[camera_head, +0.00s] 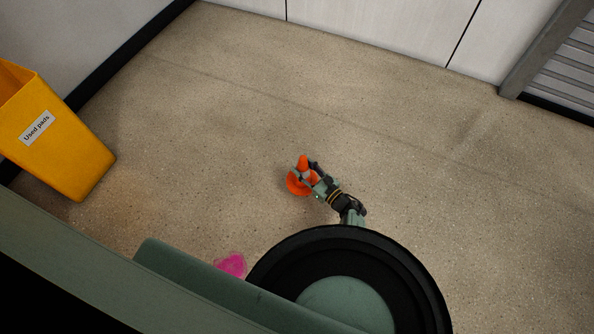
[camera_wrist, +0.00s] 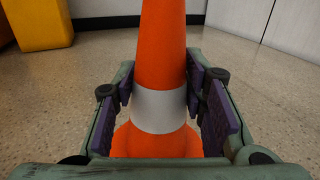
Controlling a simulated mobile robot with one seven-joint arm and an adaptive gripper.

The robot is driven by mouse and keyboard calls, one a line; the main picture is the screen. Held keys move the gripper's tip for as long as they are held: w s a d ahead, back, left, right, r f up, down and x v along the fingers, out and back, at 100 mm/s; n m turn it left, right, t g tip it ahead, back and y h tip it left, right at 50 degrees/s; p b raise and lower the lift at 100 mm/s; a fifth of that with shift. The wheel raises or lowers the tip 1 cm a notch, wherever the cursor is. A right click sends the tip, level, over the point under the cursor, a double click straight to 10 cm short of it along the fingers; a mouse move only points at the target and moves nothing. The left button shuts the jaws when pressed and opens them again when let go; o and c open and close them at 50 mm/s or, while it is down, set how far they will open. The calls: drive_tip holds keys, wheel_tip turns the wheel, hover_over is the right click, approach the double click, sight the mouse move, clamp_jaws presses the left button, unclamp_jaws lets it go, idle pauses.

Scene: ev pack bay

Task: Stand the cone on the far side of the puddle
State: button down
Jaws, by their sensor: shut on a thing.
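The orange cone (camera_head: 297,184) with a white band stands upright, or nearly so, in the middle of the floor in the head view. My gripper (camera_head: 309,174) is around it from the right and is shut on it at the band. In the wrist view the cone (camera_wrist: 162,50) fills the middle, between the purple pads of my gripper (camera_wrist: 162,108). Whether its base touches the floor I cannot tell. The pink puddle (camera_head: 232,265) lies nearer to me, lower left of the cone and apart from it. My own body hides part of the puddle.
A yellow bin (camera_head: 62,150) labelled "Used pads" stands at the left; it also shows in the wrist view (camera_wrist: 42,22). White wall panels (camera_head: 370,28) run along the back, with a grey slatted shutter (camera_head: 565,60) at the right. The floor around the cone is clear.

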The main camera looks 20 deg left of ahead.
drive_tip(key=shift+d+f+b, duration=0.2)
drive_tip(key=shift+f+b, duration=0.35)
drive_tip(key=shift+f, duration=0.4)
wheel_tip(320, 180, down, 6)
drive_tip(key=b, duration=0.5)
drive_tip(key=shift+f+b, duration=0.1)
drive_tip(key=shift+b, duration=0.25)
drive_tip(key=shift+f+b, duration=0.5)
drive_tip(key=shift+b, duration=0.05)
drive_tip(key=c, duration=0.9)
unclamp_jaws()
